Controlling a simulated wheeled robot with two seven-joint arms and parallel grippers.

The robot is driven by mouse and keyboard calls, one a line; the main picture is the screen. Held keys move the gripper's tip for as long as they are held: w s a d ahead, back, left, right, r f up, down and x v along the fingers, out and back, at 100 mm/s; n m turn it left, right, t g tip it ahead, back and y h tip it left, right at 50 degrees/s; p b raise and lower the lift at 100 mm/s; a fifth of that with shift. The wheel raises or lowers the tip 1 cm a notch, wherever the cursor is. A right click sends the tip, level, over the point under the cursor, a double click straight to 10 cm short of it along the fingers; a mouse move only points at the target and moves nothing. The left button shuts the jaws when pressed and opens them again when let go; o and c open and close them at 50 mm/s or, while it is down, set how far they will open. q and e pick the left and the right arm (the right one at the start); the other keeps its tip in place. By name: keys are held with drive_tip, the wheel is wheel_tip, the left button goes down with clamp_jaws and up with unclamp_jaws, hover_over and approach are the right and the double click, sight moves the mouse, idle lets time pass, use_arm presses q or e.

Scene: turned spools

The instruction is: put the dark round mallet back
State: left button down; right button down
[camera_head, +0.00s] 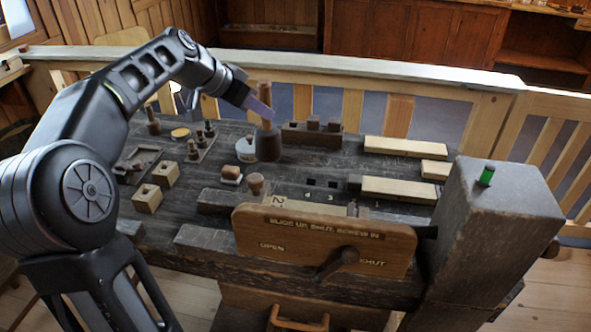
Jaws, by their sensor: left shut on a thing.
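The mallet has a dark round head (268,147) and a lighter wooden handle that points up. It is upright over the back middle of the dark workbench (335,160). My left gripper (264,112) reaches in from the left and is shut on the handle, above the head. I cannot tell whether the head touches the bench top. My right gripper is not in view.
A white round container (246,150) stands close to the mallet's left. A dark block with pegs (312,133) is to its right. Pale wooden bars (405,147) lie farther right. A lettered wooden board with a crank (325,243) fronts the bench, beside a tall dark post (497,225).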

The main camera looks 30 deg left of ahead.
sight(263, 132)
use_arm(q)
drive_tip(key=shift+w+d, duration=0.1)
drive_tip(key=shift+w, duration=0.25)
drive_tip(key=shift+s+r, duration=0.1)
drive_tip(key=shift+s, duration=0.15)
drive_tip(key=shift+w+f, duration=0.15)
drive_tip(key=shift+f, duration=3.05)
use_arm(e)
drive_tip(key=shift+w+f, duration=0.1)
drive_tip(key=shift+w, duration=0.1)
use_arm(q)
drive_tip(key=shift+f, duration=0.1)
drive_tip(key=shift+f, duration=1.8)
